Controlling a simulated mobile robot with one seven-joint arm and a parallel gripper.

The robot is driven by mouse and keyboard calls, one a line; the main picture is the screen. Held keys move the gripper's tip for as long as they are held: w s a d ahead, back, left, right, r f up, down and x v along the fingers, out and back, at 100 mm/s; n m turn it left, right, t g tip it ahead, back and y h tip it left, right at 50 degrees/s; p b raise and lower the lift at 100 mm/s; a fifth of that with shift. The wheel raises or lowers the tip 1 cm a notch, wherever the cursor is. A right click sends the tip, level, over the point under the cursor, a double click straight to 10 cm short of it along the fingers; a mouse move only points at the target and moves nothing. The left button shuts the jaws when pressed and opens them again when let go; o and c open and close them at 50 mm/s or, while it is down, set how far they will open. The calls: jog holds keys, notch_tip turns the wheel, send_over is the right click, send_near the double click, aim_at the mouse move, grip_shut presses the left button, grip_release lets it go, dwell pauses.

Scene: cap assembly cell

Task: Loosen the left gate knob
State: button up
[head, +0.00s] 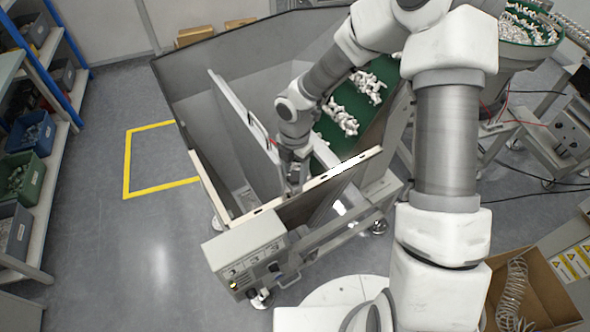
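My arm reaches over the large grey hopper (172,82). My gripper (294,187) points down just behind the cream front rail (235,219) of the hopper, near the middle of that rail. Its fingertips are small and dark here, and I cannot tell whether they are open or hold anything. A light grey upright plate (236,103), perhaps the gate, stands inside the hopper to the left of my gripper. I cannot make out the left gate knob; it may be hidden by the gripper or the rail. Dark slots show along the rail.
A green conveyor belt (382,70) with white parts (341,117) climbs on the right of the hopper. A control box (245,254) sits at the front left corner. Shelves with bins (29,134) stand far left. The floor (110,255) between is clear. A cardboard box (553,290) stands front right.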

aim_at(295, 174)
jog(key=shift+o, duration=1.4)
notch_tip(295, 174, up, 18)
jog(key=shift+f, duration=0.25)
